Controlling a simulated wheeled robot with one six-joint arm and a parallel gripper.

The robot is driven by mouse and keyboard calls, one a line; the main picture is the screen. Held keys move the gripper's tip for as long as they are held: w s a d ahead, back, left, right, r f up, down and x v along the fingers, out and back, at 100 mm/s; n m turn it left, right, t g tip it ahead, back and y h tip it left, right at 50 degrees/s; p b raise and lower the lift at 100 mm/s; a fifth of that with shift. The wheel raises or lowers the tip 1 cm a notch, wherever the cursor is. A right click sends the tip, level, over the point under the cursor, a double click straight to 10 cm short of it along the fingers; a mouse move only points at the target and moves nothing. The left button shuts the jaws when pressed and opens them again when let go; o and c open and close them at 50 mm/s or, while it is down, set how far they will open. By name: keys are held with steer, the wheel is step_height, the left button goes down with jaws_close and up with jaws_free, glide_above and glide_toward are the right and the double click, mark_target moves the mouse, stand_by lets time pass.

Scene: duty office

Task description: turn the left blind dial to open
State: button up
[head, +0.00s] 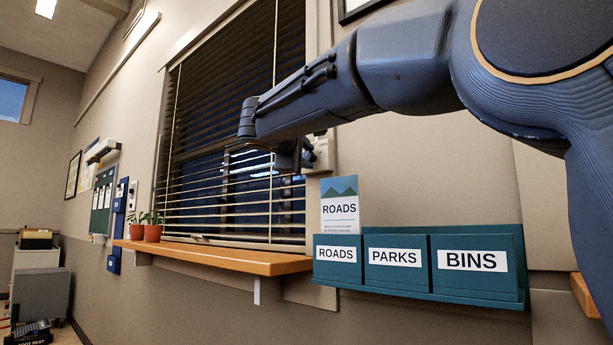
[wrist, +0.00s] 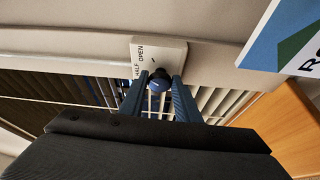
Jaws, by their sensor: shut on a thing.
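The blind dial's pale plate (wrist: 150,55) shows at the top middle of the wrist view, with the words HALF and OPEN readable on it. Its dark round knob (wrist: 160,80) sits between the fingertips of my gripper (wrist: 160,92), which is shut on it. The knob's pointer direction is too small to tell. In the head view the plate (head: 323,150) is on the wall at the window's right edge, and my gripper (head: 292,158) reaches it, partly hidden by my arm. The blind (head: 225,190) hangs over the window with gaps between its lower slats.
A wooden sill (head: 215,258) runs under the window, with two potted plants (head: 150,230) at its left end. A teal rack (head: 420,265) labelled ROADS, PARKS and BINS is on the wall below right of the dial, with a ROADS leaflet (head: 339,208) standing in it.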

steer(key=shift+w+f+m+t+h+b, duration=0.1)
steer(key=shift+f+m+t+h+b, duration=0.2)
steer(key=shift+m+b, duration=1.45)
steer(key=shift+f+m+t+h+b, duration=0.2)
steer(key=shift+m+t+b, duration=0.2)
steer(key=shift+b, duration=3.05)
steer(key=shift+r+m+h+b, duration=0.15)
steer(key=shift+m+h+b, duration=0.25)
steer(key=shift+m+b, duration=0.4)
steer(key=o, duration=1)
steer(key=shift+a, duration=0.1)
steer(key=v, duration=0.8)
steer(key=shift+p, duration=0.35)
